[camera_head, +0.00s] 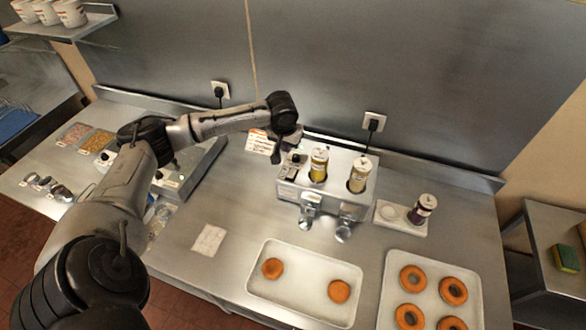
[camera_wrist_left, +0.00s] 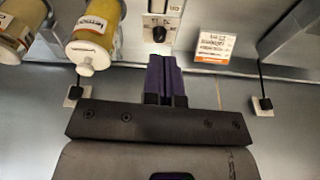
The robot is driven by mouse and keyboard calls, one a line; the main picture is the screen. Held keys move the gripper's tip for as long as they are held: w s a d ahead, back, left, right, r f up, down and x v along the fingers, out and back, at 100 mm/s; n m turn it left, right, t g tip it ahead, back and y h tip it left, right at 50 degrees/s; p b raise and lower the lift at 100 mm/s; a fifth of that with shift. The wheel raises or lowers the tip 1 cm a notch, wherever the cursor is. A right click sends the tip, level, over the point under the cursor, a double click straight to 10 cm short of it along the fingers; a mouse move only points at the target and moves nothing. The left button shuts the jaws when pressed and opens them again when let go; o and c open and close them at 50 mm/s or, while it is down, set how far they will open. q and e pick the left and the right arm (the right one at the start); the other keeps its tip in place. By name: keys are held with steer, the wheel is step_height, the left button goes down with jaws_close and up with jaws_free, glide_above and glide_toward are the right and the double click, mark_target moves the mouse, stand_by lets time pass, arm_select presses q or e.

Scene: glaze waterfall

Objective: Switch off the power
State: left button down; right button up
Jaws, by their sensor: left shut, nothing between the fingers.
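The steel glaze machine (camera_head: 330,205) stands against the back of the counter with two yellow bottles in its top. Its control panel with a black switch (camera_head: 296,158) is at its left end. In the left wrist view the black switch (camera_wrist_left: 158,34) sits on a light panel, just beyond my fingertips. My left gripper (camera_head: 277,158) is shut and empty, beside the machine's left end near the switch. In the left wrist view its purple-black fingers (camera_wrist_left: 163,60) are together. I cannot tell whether they touch the panel, or the switch's position. My right gripper is not in view.
Two wall sockets with black plugs, left (camera_head: 220,93) and right (camera_head: 374,123), are behind the counter. A small sign (camera_head: 262,145) stands left of the machine. In front are a doughnut tray (camera_head: 300,300) and another tray (camera_head: 387,290). A dark bottle (camera_head: 422,209) stands at right.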

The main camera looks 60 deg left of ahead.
mark_target(291, 174)
arm_select(q)
steer(key=shift+r+n, duration=0.1)
steer(key=shift+n, duration=0.3)
steer(key=shift+w, duration=0.1)
steer(key=x, duration=0.4)
steer(key=p+x, duration=0.1)
steer(key=x, duration=0.3)
steer(key=s+x, duration=0.1)
steer(key=x, duration=0.3)
steer(key=shift+w+d+f+p, duration=0.1)
steer(key=shift+d+f+p, duration=0.25)
steer(key=shift+f, duration=0.7)
steer(key=shift+d, duration=0.1)
